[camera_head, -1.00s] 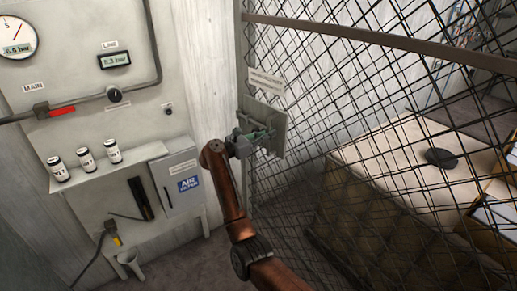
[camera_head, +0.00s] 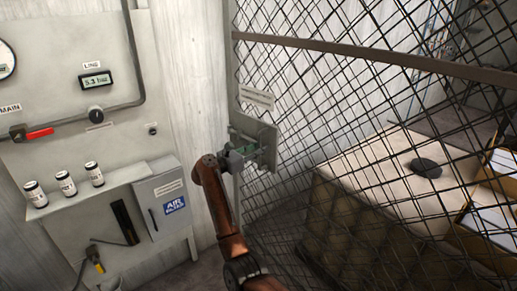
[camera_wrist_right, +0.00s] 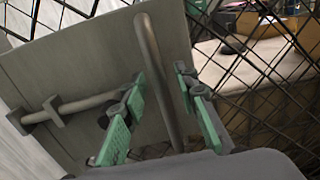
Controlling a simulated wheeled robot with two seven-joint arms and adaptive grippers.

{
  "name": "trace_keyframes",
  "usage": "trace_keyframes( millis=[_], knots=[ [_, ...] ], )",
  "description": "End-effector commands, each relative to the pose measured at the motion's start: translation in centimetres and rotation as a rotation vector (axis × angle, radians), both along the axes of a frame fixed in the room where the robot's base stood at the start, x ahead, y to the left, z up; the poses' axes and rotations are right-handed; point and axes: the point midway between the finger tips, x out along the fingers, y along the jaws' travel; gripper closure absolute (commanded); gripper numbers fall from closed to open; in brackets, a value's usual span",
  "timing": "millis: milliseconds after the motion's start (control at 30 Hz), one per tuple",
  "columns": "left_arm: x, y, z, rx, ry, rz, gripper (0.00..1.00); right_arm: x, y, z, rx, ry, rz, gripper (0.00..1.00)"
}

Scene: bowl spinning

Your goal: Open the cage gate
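The cage gate (camera_head: 340,62) is a dark wire mesh with a brown rail across it. A grey latch plate (camera_head: 264,133) sits at its left side, by a pale post. The plate (camera_wrist_right: 65,65) fills much of the right wrist view and carries an upright grey bar handle (camera_wrist_right: 152,55) and a horizontal bolt (camera_wrist_right: 72,107). My right gripper (camera_head: 246,153) is at the plate. Its green-padded fingers (camera_wrist_right: 162,100) are apart, one on each side of the handle, with visible gaps. My left gripper is not in view.
A wall panel with a red-handled valve (camera_head: 38,133), a line gauge (camera_head: 96,81) and small jars (camera_head: 66,183) on a shelf is at left. A grey air filter box (camera_head: 160,197) is below. Behind the mesh, a pale-topped block (camera_head: 375,165) bears a dark disc (camera_head: 427,167).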

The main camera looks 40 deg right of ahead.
Motion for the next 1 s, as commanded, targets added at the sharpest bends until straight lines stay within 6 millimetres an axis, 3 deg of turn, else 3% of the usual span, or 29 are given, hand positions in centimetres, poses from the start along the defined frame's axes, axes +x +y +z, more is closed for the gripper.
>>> trace_keyframes(
  millis=[167, 700, 1000],
  knots=[
    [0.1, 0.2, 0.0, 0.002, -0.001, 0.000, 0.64, 0.2, 1.0, 0.0, 0.000, 0.000, 0.002, 0.72],
    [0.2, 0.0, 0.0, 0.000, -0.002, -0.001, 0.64, 0.7, 10.8, -0.1, 0.001, 0.001, 0.003, 0.72],
    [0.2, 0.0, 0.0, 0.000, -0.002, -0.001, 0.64, 0.7, 12.1, 0.0, 0.000, 0.000, 0.002, 0.72]
  ],
)
